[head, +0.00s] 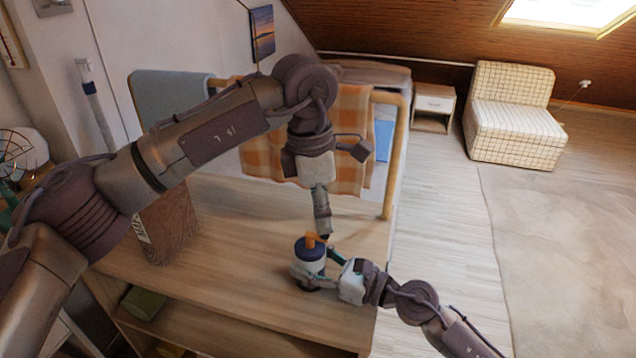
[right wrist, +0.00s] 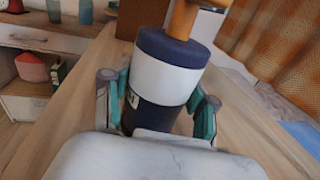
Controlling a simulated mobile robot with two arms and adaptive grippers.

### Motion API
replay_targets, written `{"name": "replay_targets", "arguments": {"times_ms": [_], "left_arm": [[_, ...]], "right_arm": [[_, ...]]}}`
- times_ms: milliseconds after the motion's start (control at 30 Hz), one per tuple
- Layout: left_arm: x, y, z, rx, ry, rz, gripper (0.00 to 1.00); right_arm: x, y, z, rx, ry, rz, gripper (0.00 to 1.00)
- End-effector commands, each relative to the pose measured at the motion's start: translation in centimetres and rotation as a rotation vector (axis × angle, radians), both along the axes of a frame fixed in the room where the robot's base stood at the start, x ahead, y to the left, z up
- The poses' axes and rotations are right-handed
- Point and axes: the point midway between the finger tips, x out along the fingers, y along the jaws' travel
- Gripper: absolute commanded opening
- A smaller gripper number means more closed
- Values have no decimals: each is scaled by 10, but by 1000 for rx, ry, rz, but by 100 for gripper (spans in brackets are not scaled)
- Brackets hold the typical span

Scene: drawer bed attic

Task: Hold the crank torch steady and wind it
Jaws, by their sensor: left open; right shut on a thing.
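The crank torch (head: 311,256) stands upright on the wooden top, a white cylinder with dark blue bands and an orange part on top. My right gripper (head: 318,268) is shut around its body from the right. In the right wrist view the torch (right wrist: 170,80) sits between the teal fingers of my right gripper (right wrist: 160,110). The orange crank part (head: 313,240) shows at the top of the torch. My left gripper (head: 323,232) points down just above the orange part and is open. Whether its fingers touch the orange part I cannot tell.
The wooden top (head: 235,265) is clear around the torch. A brown box (head: 168,225) stands at its left. A rail with an orange checked cloth (head: 350,140) rises behind. A checked chair (head: 515,120) stands far off at the right.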

Motion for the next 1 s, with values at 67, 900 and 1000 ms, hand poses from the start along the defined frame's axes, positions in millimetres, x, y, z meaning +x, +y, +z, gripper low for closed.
{"name": "replay_targets", "arguments": {"times_ms": [67, 900, 1000], "left_arm": [[-1, -1, -13, 2, 3, 0, 50], [0, -4, -34, 0, 0, 1, 1], [0, -4, -34, 0, 0, 1, 0]], "right_arm": [[0, 0, 0, 0, 0, 0, 18], [0, 0, 0, 0, 0, -1, 18], [0, 0, 0, 0, 0, -1, 18]]}}
